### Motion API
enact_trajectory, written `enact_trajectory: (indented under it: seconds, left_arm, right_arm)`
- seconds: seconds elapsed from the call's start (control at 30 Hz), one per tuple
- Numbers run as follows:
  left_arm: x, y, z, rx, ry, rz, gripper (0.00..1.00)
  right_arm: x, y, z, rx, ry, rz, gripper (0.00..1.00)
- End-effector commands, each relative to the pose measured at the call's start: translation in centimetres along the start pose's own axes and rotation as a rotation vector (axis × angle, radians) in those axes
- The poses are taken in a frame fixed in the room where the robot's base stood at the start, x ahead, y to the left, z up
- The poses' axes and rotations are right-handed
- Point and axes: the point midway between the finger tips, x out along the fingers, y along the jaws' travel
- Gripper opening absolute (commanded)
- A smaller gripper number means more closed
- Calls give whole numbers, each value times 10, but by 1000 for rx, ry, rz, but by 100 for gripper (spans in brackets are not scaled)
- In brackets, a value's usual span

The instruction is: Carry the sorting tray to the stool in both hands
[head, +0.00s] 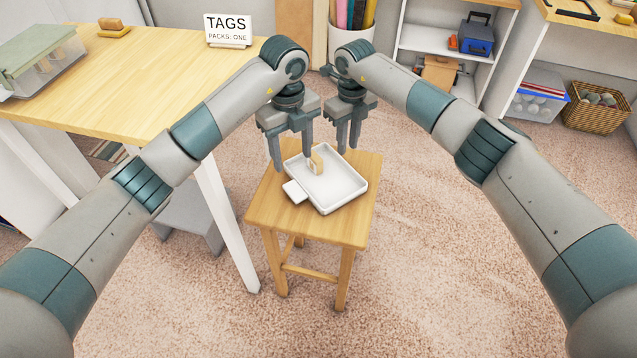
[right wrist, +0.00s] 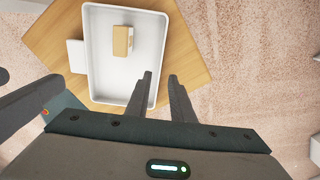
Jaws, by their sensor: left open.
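The white sorting tray (head: 345,192) lies on the wooden stool (head: 262,210), with a small tan block (head: 317,160) inside it. A small white flat piece (head: 295,191) sits at its left side. The tray (right wrist: 105,88) and block (right wrist: 122,41) also show in the right wrist view. My left gripper (head: 291,160) is open by the tray's far left edge. My right gripper (head: 347,149) is open at the far right edge. In the right wrist view its fingers (right wrist: 161,76) appear on either side of the tray's wall; I cannot tell whether they touch it.
A wooden table (head: 130,85) stands at the left, holding a lidded bin (head: 45,62), a brush-like block (head: 113,27) and a TAGS sign (head: 228,28). Shelves with a blue toolbox (head: 477,37) and a wicker basket (head: 597,108) are behind. Carpet right of the stool is clear.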

Motion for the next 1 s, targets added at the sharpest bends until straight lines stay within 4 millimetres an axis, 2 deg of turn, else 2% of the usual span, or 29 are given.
enact_trajectory:
  seconds: [0.03, 0.2, 0.4, 1.0]
  left_arm:
    - [0, 0, 0, 0, 0, 0, 53]
    - [0, 0, 0, 0, 0, 0, 53]
    - [0, 0, 0, 0, 0, 0, 53]
    - [0, 0, 0, 0, 0, 0, 53]
  right_arm:
    - [-10, -1, 0, -1, -2, -2, 21]
    - [-38, -1, 0, 0, -1, -2, 21]
    - [-56, 0, 0, 0, 0, 0, 21]
    - [-60, 0, 0, 0, 1, 0, 21]
